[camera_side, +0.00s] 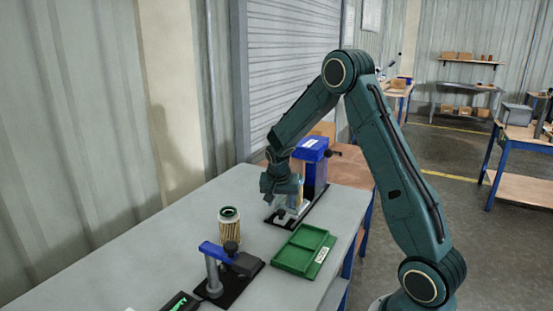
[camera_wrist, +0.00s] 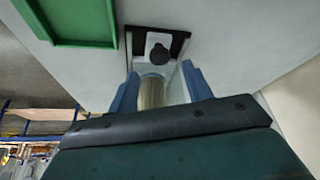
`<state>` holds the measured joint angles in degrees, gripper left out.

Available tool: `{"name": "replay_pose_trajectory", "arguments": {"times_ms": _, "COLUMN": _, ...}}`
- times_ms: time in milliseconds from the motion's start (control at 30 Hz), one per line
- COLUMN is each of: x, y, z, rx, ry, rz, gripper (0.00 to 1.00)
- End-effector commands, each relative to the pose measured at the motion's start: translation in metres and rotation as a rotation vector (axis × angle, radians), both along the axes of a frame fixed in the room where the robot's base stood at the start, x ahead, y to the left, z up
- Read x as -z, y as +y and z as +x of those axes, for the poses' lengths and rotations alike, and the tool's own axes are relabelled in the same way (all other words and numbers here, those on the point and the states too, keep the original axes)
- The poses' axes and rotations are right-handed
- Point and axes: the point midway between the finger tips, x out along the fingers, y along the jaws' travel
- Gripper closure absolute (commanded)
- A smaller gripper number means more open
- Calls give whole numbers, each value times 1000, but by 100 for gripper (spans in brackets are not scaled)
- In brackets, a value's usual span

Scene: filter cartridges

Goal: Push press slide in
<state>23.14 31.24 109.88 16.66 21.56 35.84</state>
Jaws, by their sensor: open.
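The press (camera_side: 313,150) is a blue-headed unit on a black base at the far end of the table. Its slide appears in the wrist view as a light plate with a round black knob (camera_wrist: 159,54) on the black base. My gripper (camera_side: 281,199) is low in front of the press, over its base. In the wrist view its two blue fingers (camera_wrist: 160,77) are apart. A pale ribbed filter cartridge (camera_wrist: 152,93) shows between them, partly hidden by my gripper body. I cannot tell whether the fingers touch anything. The knob lies just beyond the fingertips.
A second fixture with a blue arm (camera_side: 219,252) stands nearer the camera, next to a green-capped filter cartridge (camera_side: 229,229). A dark device with a green display (camera_side: 181,303) sits at the front. The table's left side is clear.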

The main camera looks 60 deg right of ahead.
Motion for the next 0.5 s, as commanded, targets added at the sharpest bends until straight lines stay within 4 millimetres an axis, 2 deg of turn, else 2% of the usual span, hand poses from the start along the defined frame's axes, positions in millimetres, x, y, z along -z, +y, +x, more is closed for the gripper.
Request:
{"name": "replay_pose_trajectory", "arguments": {"times_ms": 200, "x": 26, "y": -10, "z": 4, "rx": 1, "ry": 1, "rz": 2, "gripper": 50}}
{"name": "replay_pose_trajectory", "arguments": {"times_ms": 500, "x": 41, "y": -16, "z": 6, "rx": 1, "ry": 0, "rz": 0, "gripper": 50}}
